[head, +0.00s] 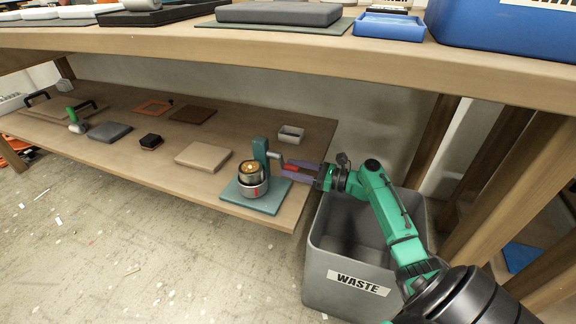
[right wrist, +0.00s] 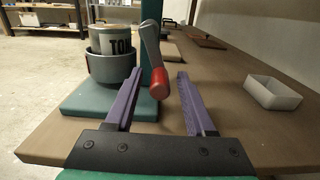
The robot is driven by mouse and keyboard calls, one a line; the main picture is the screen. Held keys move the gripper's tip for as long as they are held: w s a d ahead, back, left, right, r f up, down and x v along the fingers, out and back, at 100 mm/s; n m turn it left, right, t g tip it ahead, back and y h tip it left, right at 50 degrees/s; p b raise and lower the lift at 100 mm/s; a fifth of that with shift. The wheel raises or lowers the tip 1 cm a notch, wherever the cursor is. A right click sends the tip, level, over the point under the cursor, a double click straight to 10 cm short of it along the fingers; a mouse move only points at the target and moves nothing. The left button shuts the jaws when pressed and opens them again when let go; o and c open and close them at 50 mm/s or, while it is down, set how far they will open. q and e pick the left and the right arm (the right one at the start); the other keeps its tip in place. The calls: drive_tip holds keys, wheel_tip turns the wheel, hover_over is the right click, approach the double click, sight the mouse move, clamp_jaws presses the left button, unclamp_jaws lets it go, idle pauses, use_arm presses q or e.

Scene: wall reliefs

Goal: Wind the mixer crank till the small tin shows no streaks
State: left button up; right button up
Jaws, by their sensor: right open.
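The mixer stands on a teal base plate (head: 264,199) near the right end of the lower shelf, with a teal post (head: 260,151). The small tin (head: 250,172) sits upright in a grey cup; its top looks amber with darker patches, too small to make out streaks. In the right wrist view the tin (right wrist: 117,40) bears dark lettering. The grey crank arm (right wrist: 150,45) hangs down from the post to a red handle (right wrist: 158,83). My right gripper (head: 287,169) is open, its purple fingers (right wrist: 157,90) on either side of the red handle, with gaps visible.
A small white box (head: 291,133) stands behind the mixer. A tan block (head: 203,156) and other flat pieces lie left along the shelf. A grey waste bin (head: 350,265) stands below my right arm. The upper tabletop (head: 230,42) overhangs the shelf.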

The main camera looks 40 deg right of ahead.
drive_tip(key=c, duration=0.7)
drive_tip(key=shift+w+d+r, duration=0.35)
drive_tip(key=shift+d+r, duration=0.15)
drive_tip(key=shift+d, duration=0.05)
drive_tip(key=shift+w+d+r, duration=0.35)
drive_tip(key=shift+d+r, duration=0.15)
drive_tip(key=shift+c, duration=0.2)
drive_tip(key=r, duration=0.1)
drive_tip(key=r+p, duration=0.2)
drive_tip(key=shift+w+d, duration=0.3)
drive_tip(key=shift+d, duration=0.1)
drive_tip(key=shift+f, duration=0.1)
